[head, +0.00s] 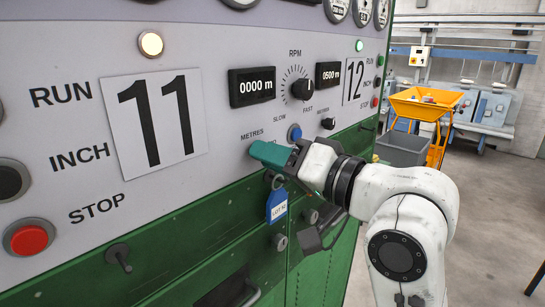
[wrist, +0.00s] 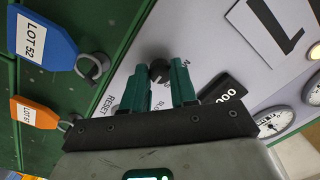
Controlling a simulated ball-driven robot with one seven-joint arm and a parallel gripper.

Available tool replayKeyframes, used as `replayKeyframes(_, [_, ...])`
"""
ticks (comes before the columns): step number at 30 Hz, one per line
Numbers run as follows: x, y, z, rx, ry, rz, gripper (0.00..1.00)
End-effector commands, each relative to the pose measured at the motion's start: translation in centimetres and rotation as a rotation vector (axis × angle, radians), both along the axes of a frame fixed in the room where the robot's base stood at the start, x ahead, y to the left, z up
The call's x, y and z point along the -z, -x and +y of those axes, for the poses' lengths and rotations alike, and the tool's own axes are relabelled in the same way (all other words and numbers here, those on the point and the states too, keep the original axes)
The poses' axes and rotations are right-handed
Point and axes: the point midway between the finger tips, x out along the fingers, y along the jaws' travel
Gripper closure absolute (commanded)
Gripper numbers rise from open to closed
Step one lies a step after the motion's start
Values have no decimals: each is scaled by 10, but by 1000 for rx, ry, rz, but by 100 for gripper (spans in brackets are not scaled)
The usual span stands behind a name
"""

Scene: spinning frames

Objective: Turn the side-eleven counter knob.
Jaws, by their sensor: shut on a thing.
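The side-eleven counter knob (wrist: 159,70) is a small dark round knob on the pale panel, between the words by RESET in the wrist view. My gripper (wrist: 160,72) has its two green fingers on either side of it, shut on the knob. In the head view my gripper (head: 268,153) reaches the panel just below the METRES label, and its fingers hide the knob. The side-eleven counter display (head: 251,86) above reads 0000 m.
A similar dark knob (head: 328,123) sits to the right, under the 0500 m display (head: 328,75). A blue button (head: 294,132) is close above my gripper. A blue LOT 52 tag (head: 277,205) hangs just below it. An orange tag (wrist: 33,112) shows in the wrist view.

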Motion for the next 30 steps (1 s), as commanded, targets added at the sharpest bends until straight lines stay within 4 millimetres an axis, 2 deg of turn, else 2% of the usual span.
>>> replayKeyframes(11, [2,-1,0,-1,135,-133,100])
replayKeyframes(30, [2,-1,-1,1,560,-562,100])
